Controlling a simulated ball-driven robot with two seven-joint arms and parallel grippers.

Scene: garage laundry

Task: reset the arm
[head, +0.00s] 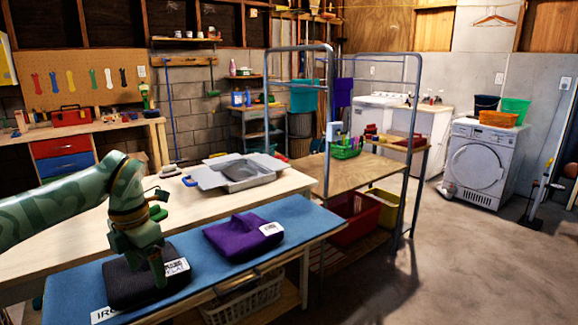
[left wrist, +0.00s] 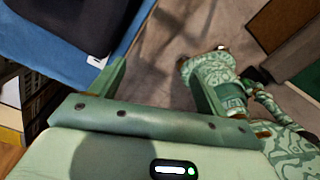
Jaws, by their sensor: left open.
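My left arm comes in from the left in the head view. Its green gripper (head: 145,262) hangs with the fingers down over the black folded cloth (head: 118,285) on the blue ironing board (head: 200,262), hiding part of the cloth. Whether it touches the cloth is hard to tell. In the left wrist view the gripper (left wrist: 155,82) is open with nothing between its fingers, and the floor shows between them. The black cloth (left wrist: 75,20) and blue board (left wrist: 35,45) show at upper left there. My right gripper is not seen in the head view.
A purple folded cloth (head: 243,235) lies on the board to the right. A wooden table (head: 88,232) behind it bears a grey tray (head: 238,172). A metal rack (head: 328,110) stands right of the board. The floor (head: 470,260) at right is mostly clear.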

